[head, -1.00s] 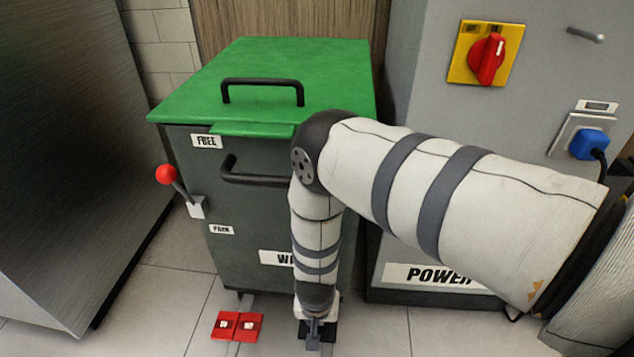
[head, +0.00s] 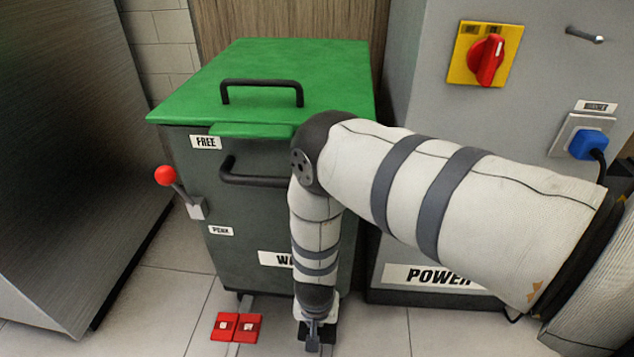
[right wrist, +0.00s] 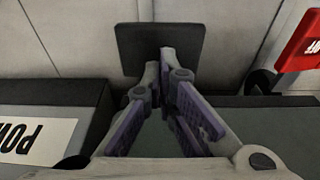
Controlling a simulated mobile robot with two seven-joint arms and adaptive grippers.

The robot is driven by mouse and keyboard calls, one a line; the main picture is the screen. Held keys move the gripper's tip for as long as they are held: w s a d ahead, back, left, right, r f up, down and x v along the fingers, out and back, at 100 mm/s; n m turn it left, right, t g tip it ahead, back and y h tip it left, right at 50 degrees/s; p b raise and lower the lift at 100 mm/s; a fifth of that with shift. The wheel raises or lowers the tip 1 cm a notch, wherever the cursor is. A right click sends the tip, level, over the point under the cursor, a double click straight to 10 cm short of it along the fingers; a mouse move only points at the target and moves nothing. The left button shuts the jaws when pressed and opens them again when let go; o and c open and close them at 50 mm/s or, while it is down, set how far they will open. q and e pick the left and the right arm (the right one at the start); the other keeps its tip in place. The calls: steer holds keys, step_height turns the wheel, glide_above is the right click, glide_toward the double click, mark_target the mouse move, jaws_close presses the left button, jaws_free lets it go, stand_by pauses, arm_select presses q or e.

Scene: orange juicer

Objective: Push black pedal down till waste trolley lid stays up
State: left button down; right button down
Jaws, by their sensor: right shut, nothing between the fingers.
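The waste trolley (head: 245,215) is a dark grey bin with a green lid (head: 270,75), which lies shut. The black pedal (head: 330,332) is at the trolley's foot, mostly hidden behind my right gripper (head: 313,338) in the head view. In the right wrist view the black pedal (right wrist: 160,48) is a dark square plate just beyond the fingertips. My right gripper (right wrist: 166,55) is shut and empty, its tips overlapping the pedal's near part; I cannot tell whether they touch it. My left gripper is out of view.
Red pedals (head: 236,327) sit left of the black one, and one red pedal also shows in the right wrist view (right wrist: 300,45). A red-knobbed lever (head: 166,176) is on the trolley's side. A grey power cabinet (head: 430,180) stands at right, a metal unit (head: 70,150) at left.

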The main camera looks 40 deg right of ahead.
mark_target(318, 330)
steer(key=shift+f+b, duration=1.65)
steer(key=shift+f, duration=1.05)
steer(key=shift+r, duration=0.1)
steer(key=shift+r, duration=0.15)
steer(key=shift+r+p, duration=2.55)
steer(key=shift+r, duration=1.35)
steer(key=shift+f, duration=0.1)
